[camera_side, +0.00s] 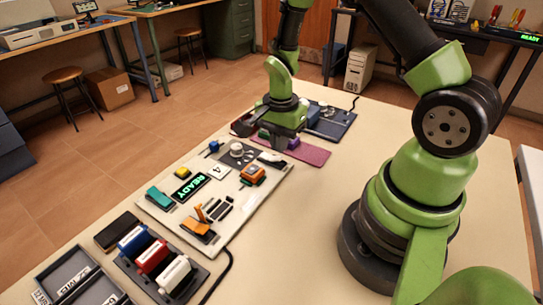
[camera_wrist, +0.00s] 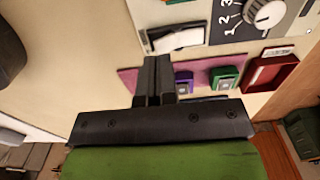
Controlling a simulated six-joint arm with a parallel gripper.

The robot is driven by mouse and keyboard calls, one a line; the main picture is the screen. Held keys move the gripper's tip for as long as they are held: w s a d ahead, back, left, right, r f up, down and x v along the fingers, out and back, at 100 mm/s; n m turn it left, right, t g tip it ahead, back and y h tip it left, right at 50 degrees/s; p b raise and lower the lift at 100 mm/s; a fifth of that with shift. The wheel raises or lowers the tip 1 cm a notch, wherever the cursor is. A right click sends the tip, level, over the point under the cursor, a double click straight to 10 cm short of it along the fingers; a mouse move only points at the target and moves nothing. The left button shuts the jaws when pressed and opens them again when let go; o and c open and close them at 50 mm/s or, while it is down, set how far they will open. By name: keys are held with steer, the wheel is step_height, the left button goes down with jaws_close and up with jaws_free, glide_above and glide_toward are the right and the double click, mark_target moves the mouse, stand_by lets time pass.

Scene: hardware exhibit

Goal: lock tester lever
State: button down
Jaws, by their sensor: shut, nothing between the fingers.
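An orange part with an upright piece (camera_side: 196,226) is at the board's near end. I cannot tell for certain which is the tester lever. My gripper (camera_side: 276,146) is shut and empty, pointing down beyond the board's far end. In the wrist view its fingers (camera_wrist: 157,62) appear just below the white part; contact cannot be told.
A pink mat (camera_side: 312,155) lies under my gripper with a purple block (camera_side: 293,143) and a green block (camera_wrist: 224,78). A red tray (camera_wrist: 275,72) is beside it. The white dial knob (camera_wrist: 264,13) is close by. A rack of coloured blocks (camera_side: 152,254) stands near the front.

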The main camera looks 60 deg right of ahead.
mark_target(279, 158)
steer(key=shift+f, duration=1.45)
stand_by(0.3)
steer(key=shift+r, duration=3.5)
steer(key=shift+r, duration=0.15)
steer(key=s+a+r+n+t, duration=0.2)
steer(key=a+r+n, duration=0.1)
steer(key=r, duration=0.5)
steer(key=s+a+r+n+t, duration=0.2)
steer(key=a+r+n, duration=0.15)
steer(key=r, duration=0.35)
steer(key=s+a+r+n+t+y, duration=0.2)
steer(key=s+r+n, duration=0.4)
steer(key=s, duration=0.3)
steer(key=shift+a+r+n+t, duration=0.2)
steer(key=shift+a+n+t, duration=0.4)
steer(key=shift+a+n, duration=0.25)
